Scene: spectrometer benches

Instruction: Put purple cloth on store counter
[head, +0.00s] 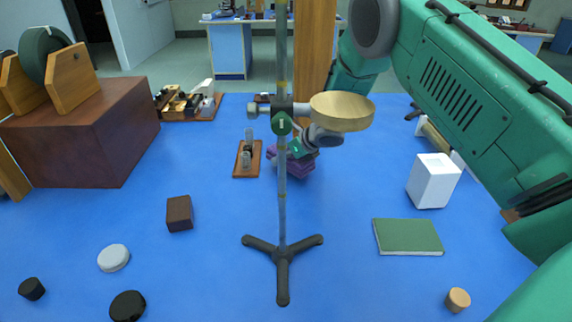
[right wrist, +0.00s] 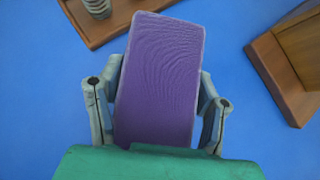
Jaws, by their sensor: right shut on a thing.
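The purple cloth (head: 294,168) looks like a folded block and shows in the middle of the head view, partly behind the stand's pole. My right gripper (head: 303,146) is at its upper side, partly covered by the stand. In the right wrist view the cloth (right wrist: 157,95) lies between the two fingers of my right gripper (right wrist: 158,72), which is shut on it. Blue surface shows around it; I cannot tell its height above that. A blue-fronted counter (head: 230,50) stands in the background; I cannot tell whether it is the store counter. My left gripper is not in view.
A metal stand (head: 282,200) with a round brass plate (head: 342,110) rises in front of the gripper. A wooden base (head: 243,170) with small cylinders lies left of the cloth. A white block (head: 433,181) and green book (head: 407,237) lie right. The blue bench's (head: 215,265) front middle has free room.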

